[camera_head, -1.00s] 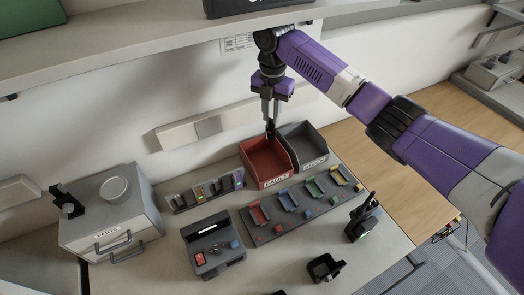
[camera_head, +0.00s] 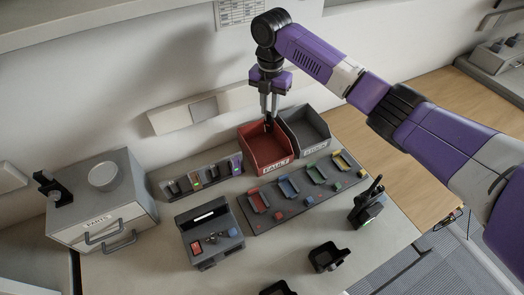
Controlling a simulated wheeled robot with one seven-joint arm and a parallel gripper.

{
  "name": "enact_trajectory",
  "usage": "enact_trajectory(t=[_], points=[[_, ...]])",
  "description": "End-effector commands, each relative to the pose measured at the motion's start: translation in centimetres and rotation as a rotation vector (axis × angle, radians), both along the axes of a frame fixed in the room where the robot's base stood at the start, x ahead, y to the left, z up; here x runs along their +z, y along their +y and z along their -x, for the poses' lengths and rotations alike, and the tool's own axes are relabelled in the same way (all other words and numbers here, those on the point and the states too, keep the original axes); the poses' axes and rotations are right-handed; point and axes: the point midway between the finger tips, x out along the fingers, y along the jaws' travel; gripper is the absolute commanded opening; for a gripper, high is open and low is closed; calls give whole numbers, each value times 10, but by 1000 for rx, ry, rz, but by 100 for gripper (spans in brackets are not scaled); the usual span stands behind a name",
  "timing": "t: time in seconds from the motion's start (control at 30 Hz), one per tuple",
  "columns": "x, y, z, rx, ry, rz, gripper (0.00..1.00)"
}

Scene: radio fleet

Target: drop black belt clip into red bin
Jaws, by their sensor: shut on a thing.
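My gripper (camera_head: 269,114) points down over the red bin (camera_head: 268,166), which carries a "FAULT" label on its front. It is shut on the black belt clip (camera_head: 268,126), a small dark piece hanging below the fingertips. The clip shows against the inside of the bin near its back. I cannot tell exactly how deep it hangs or whether it touches the bin.
A grey bin (camera_head: 308,126) stands right beside the red bin. In front lies a tray (camera_head: 262,223) with several coloured holders. A rack (camera_head: 202,178), a grey box (camera_head: 208,230), a radio (camera_head: 366,208) and a drawer unit (camera_head: 103,206) are also on the table.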

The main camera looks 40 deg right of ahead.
Motion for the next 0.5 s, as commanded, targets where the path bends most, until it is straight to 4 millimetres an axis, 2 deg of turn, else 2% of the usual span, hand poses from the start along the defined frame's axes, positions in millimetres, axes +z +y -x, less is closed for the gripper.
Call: enact_trajectory(t=[0.17, 0.2, 0.3, 0.33, 0.5], points=[[1, 0, 0, 0, 0, 1, 0], [1, 0, 0, 0, 0, 0, 21], [1, 0, 0, 0, 0, 1, 41], [1, 0, 0, 0, 0, 1, 45], [1, 0, 0, 0, 0, 1, 45]])
